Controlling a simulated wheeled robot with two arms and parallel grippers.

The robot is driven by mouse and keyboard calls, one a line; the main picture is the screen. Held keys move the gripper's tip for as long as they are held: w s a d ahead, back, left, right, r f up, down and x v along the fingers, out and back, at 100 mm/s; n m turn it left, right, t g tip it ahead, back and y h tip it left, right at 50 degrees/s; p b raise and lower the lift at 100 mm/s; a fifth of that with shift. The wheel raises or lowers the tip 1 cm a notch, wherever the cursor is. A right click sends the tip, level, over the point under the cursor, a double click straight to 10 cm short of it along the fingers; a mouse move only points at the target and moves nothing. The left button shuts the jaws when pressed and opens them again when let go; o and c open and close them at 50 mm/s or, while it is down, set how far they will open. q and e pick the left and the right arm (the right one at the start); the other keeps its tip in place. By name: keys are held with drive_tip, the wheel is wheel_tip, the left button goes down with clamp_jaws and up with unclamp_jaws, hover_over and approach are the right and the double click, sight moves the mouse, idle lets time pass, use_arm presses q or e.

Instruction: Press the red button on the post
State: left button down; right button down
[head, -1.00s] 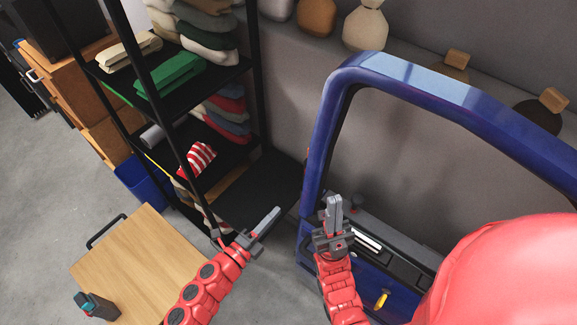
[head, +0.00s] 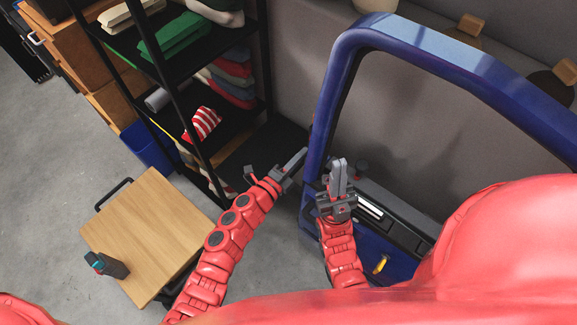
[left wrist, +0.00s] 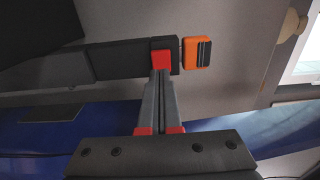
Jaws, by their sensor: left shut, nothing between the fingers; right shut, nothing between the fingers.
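The red button (left wrist: 160,60) shows in the left wrist view as a small red block on the end of a dark post (left wrist: 122,60). My left gripper (left wrist: 160,73) is shut and empty, and its fingertips overlap the button's lower edge in that view. I cannot tell whether they touch it. In the head view the left gripper (head: 302,153) is beside the left edge of the blue door frame, and I cannot make out the button there. My right gripper (head: 340,162) is shut and empty, held up in front of the door.
An orange and black piece (left wrist: 197,52) sits just right of the button in the left wrist view. The blue car door (head: 328,95) stands close to both grippers. A black shelf with folded cloths (head: 172,75) is at the left, and a wooden-topped cart (head: 150,225) is below it.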

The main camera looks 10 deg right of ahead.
use_arm(q)
drive_tip(key=shift+x, duration=1.65)
